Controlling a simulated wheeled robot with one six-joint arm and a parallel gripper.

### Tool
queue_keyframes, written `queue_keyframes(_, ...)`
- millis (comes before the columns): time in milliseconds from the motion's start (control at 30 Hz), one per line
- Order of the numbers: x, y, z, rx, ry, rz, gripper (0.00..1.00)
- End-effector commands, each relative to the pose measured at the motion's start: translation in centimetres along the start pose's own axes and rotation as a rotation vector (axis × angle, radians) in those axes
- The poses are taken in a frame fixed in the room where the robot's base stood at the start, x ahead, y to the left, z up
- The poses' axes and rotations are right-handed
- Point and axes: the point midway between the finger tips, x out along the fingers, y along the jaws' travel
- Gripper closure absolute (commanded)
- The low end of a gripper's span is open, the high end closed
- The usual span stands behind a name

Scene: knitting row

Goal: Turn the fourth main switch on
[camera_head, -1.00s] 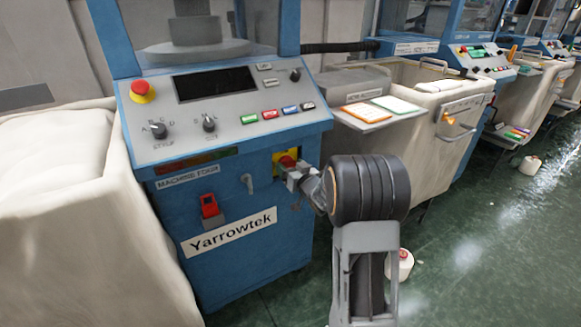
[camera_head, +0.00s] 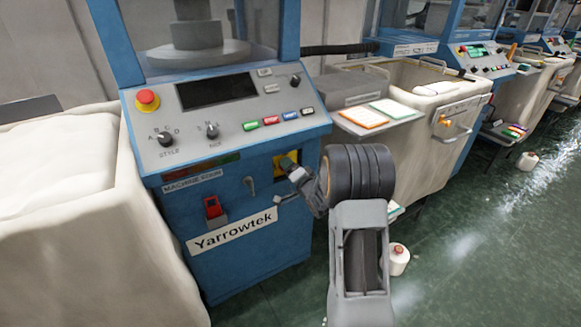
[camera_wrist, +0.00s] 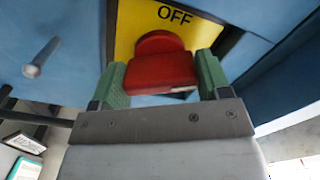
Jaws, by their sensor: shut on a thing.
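The main switch is a red rotary handle (camera_wrist: 160,68) on a yellow plate (camera_wrist: 128,22) marked OFF, seen in the wrist view. My gripper (camera_wrist: 162,80) has its green-padded fingers on either side of the red handle, shut on it. In the head view the yellow plate (camera_head: 278,170) is on the right of the blue front of the machine labelled MACHINE FOUR (camera_head: 192,181). My gripper (camera_head: 292,174) reaches it from the right and hides the handle there.
A red part (camera_head: 212,207) and a grey hook (camera_head: 249,184) are on the same blue front. A red emergency button (camera_head: 147,99) is on the panel above. A cream bin (camera_head: 60,220) stands at the left, another (camera_head: 420,150) at the right.

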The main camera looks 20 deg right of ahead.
Motion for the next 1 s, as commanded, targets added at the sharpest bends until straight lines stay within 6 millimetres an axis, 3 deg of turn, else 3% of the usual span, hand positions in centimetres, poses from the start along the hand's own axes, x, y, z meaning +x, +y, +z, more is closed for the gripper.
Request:
queue_keyframes(500, 0.00, -0.09, -0.05, 0.391, -0.001, 0.001, 0.53)
queue_keyframes(1000, 0.00, -0.01, 0.00, 0.517, 0.000, 0.000, 0.53)
